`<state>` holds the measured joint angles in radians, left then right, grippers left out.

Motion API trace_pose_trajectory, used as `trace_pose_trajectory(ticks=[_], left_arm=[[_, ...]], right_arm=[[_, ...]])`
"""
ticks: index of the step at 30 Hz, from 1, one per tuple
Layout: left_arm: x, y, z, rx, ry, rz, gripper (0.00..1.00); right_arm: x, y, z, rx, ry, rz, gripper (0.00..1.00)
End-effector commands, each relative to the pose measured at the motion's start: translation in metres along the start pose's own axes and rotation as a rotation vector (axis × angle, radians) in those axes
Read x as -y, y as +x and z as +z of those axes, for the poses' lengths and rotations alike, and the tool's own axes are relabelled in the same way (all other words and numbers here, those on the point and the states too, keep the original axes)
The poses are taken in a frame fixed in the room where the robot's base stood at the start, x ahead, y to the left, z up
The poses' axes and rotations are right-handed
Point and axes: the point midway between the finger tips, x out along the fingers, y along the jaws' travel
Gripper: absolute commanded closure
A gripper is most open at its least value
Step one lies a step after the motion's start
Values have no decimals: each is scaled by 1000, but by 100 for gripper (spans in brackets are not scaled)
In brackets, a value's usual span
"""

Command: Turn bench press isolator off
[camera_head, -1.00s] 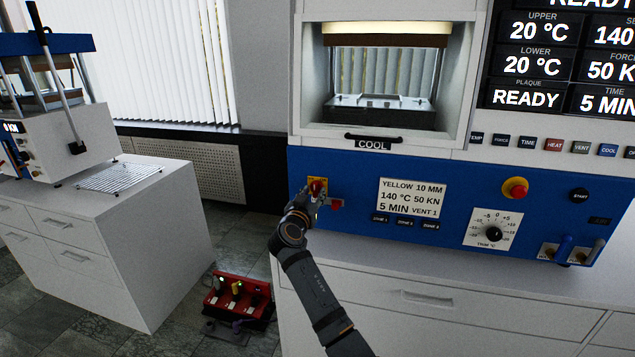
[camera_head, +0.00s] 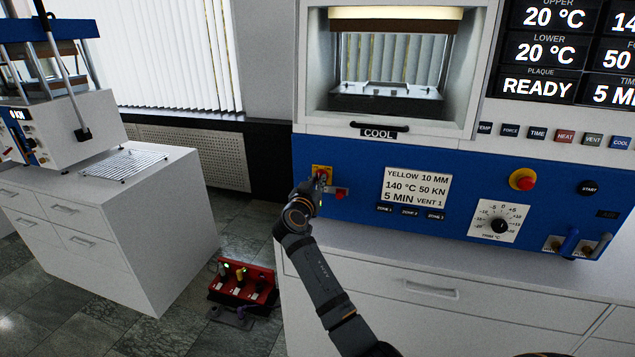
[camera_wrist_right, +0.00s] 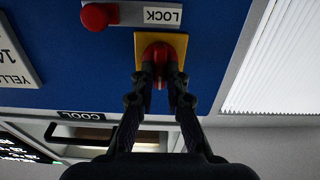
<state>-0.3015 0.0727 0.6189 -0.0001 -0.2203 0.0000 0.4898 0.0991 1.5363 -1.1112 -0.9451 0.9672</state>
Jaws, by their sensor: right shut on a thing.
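The bench press isolator is a red rotary knob on a yellow plate (camera_head: 321,171), at the left end of the blue press panel (camera_head: 350,170). In the wrist view the red knob (camera_wrist_right: 158,52) sits in the middle of its yellow plate (camera_wrist_right: 178,42). My right gripper (camera_wrist_right: 160,74) has its two fingers closed on both sides of the knob. In the head view my right gripper (camera_head: 319,182) reaches the panel from below and hides part of the knob. The knob's exact angle is hard to tell. My left gripper is not in view.
A small red lock piece (camera_head: 341,193) marked LOCK in the wrist view sits beside the isolator. A red round button (camera_head: 523,179) and a dial (camera_head: 498,224) are farther right. A red box (camera_head: 242,284) stands on the floor. Another press (camera_head: 65,115) stands left.

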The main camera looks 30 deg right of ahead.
Motion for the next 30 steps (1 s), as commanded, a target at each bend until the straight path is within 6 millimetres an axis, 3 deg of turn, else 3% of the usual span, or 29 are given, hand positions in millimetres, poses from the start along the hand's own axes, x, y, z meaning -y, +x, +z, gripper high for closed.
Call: trace_pose_trajectory(ticks=[8, 30], left_arm=[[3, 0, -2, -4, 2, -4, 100], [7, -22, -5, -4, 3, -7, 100]], right_arm=[[1, 0, 0, -1, -160, 0, 100], [4, 0, -2, -1, -859, 0, 100]])
